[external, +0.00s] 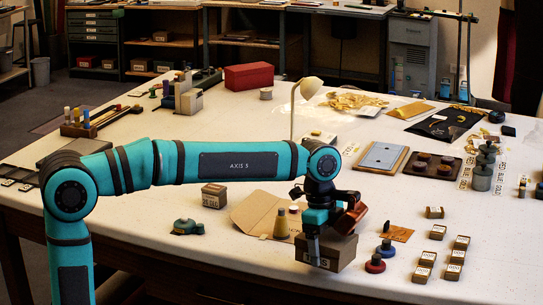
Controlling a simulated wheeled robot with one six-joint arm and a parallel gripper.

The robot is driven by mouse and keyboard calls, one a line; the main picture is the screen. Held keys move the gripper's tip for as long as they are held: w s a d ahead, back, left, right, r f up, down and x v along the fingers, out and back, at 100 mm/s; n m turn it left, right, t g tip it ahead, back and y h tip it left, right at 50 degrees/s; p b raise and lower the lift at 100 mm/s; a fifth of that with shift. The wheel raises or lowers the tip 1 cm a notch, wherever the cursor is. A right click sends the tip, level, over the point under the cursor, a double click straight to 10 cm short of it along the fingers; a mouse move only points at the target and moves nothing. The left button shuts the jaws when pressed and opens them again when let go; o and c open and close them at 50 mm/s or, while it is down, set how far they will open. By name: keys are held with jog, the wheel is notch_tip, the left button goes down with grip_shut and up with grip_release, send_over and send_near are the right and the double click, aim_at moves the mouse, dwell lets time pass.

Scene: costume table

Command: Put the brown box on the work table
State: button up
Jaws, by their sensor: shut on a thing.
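My gripper (316,246) points down near the front edge of the white work table (190,168). It is shut on a brown box (341,254) with a pale label on its front. One finger shows against the box's near face; the other finger is hidden. The box looks level. I cannot tell from this view whether its underside touches the table or hangs just above it.
A smaller brown labelled box (214,196) stands to the left. A flat tan sheet (262,212) lies behind the held box. Red (375,264) and blue (386,248) round pieces stand close on its right, with several small labelled blocks (434,232) beyond.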

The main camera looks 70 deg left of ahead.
jog(key=shift+s+d, duration=0.2)
notch_tip(320, 180, up, 12)
jog(key=shift+f, duration=0.1)
jog(key=s+a+n, duration=0.2)
jog(key=a+n, duration=0.3)
jog(key=a, duration=1.1)
jog(key=n+y, duration=0.3)
jog(key=n, duration=1.2)
send_over(154, 200)
jog(key=shift+s+d+f, duration=0.1)
jog(key=shift+d+f, duration=0.1)
jog(key=shift+f, duration=3.6)
jog(key=shift+s+d+f, duration=0.1)
jog(key=shift+d+f, duration=0.05)
jog(key=shift+f, duration=3.6)
jog(key=shift+f, duration=0.1)
